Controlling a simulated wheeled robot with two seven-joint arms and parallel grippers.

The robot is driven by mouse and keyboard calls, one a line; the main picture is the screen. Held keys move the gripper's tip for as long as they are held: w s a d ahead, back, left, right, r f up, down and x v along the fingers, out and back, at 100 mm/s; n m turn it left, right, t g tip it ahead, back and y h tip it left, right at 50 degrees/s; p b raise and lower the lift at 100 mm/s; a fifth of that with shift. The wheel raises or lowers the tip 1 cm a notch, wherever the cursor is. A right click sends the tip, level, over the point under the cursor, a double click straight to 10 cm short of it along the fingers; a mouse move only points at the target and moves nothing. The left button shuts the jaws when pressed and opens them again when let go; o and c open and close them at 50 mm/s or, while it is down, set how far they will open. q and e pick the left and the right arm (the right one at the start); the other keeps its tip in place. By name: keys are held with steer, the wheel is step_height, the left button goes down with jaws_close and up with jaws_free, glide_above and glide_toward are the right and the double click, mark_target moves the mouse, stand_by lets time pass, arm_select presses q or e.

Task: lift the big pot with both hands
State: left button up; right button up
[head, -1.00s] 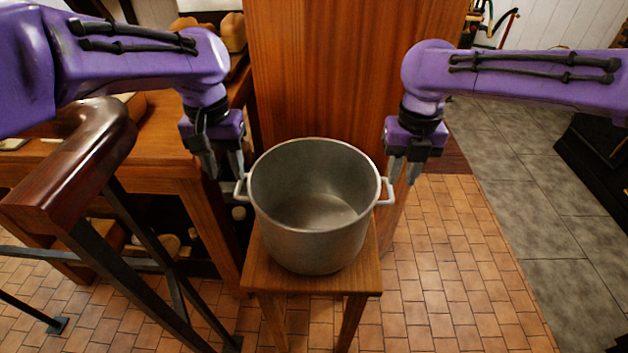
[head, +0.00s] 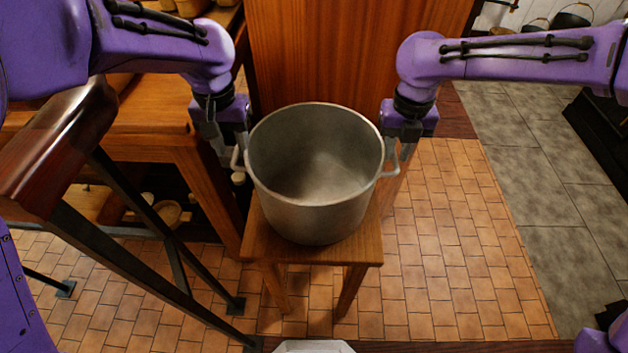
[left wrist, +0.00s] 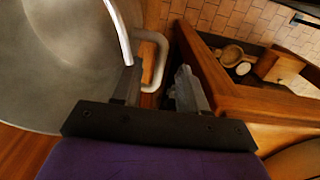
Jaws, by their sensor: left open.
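The big pot (head: 315,195), grey metal and open at the top, stands upright on a small wooden stool (head: 313,254). Its left handle (head: 236,162) and right handle (head: 391,170) stick out at the sides. My left gripper (head: 226,152) is open at the left handle, fingers pointing down. In the left wrist view the handle loop (left wrist: 163,55) shows between the open fingers (left wrist: 157,88); I cannot tell whether they touch it. My right gripper (head: 399,152) is at the right handle with its fingers apart; contact there is unclear.
A wooden counter with shelves (head: 150,115) stands behind on the left. A dark wooden rail on metal legs (head: 55,150) is at the near left. A wooden panel (head: 345,50) rises behind the pot. Tiled floor (head: 460,250) is free on the right.

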mark_target(234, 155)
arm_select(q)
step_height(234, 155, down, 4)
steer(key=shift+f, duration=0.1)
arm_select(e)
step_height(234, 155, down, 4)
steer(key=shift+f, duration=0.1)
arm_select(q)
steer(key=c, duration=0.3)
arm_select(e)
steer(key=c, duration=0.3)
arm_select(q)
jaws_close()
arm_select(e)
jaws_close()
stand_by(0.4)
